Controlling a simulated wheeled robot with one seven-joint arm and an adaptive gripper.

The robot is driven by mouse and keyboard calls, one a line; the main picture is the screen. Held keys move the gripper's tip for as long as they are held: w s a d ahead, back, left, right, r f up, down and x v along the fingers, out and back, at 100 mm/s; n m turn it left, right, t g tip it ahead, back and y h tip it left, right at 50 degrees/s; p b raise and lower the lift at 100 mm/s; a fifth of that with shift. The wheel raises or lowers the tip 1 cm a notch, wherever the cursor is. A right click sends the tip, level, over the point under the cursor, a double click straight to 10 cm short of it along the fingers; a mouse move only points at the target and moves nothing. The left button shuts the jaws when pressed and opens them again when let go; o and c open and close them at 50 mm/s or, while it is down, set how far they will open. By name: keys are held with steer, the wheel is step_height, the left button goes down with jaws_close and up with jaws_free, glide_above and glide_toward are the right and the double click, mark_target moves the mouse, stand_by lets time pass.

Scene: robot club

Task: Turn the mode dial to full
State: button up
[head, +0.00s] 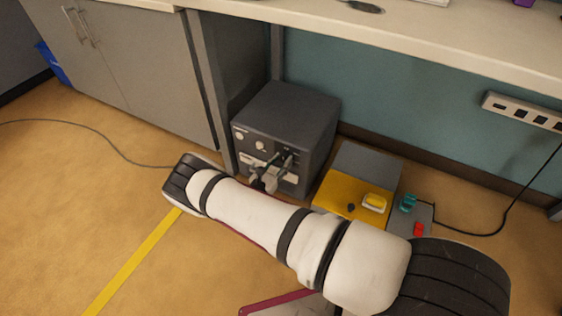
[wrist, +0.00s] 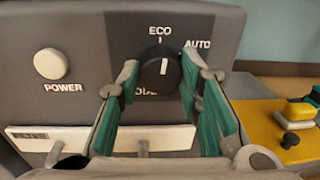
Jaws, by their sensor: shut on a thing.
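The mode dial (wrist: 158,64) is a round black knob with a white pointer line on the front of a dark grey unit (head: 296,105). In the wrist view the pointer stands nearly upright, toward the ECO mark above it. AUTO is printed at its upper right; the MODE label below is partly covered. No FULL label is visible; my fingers cover part of the panel. My gripper (wrist: 159,77) has a teal finger on each side of the dial and is shut on it. In the head view my gripper (head: 272,171) is at the unit's front and hides the dial.
A white POWER button (wrist: 50,63) is left of the dial, with a pale FILTER panel (wrist: 105,138) below. A worktop (head: 400,40) overhangs above. Open floor lies to the left.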

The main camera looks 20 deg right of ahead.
steer(key=m+p, duration=0.2)
steer(key=m, duration=0.4)
steer(key=shift+r+y, duration=0.1)
steer(key=shift+y, duration=0.2)
steer(key=m+p, duration=0.3)
steer(key=m, duration=0.2)
steer(key=shift+s, duration=0.1)
steer(key=m+y+p, duration=0.1)
steer(key=m+p, duration=0.3)
steer(key=m, duration=0.2)
steer(key=shift+d, duration=0.1)
steer(key=shift+s+m+t+p, duration=0.1)
steer(key=shift+m+t+p, duration=0.35)
steer(key=shift+m, duration=1.65)
steer(key=o, duration=1.2)
steer(key=shift+c, duration=0.2)
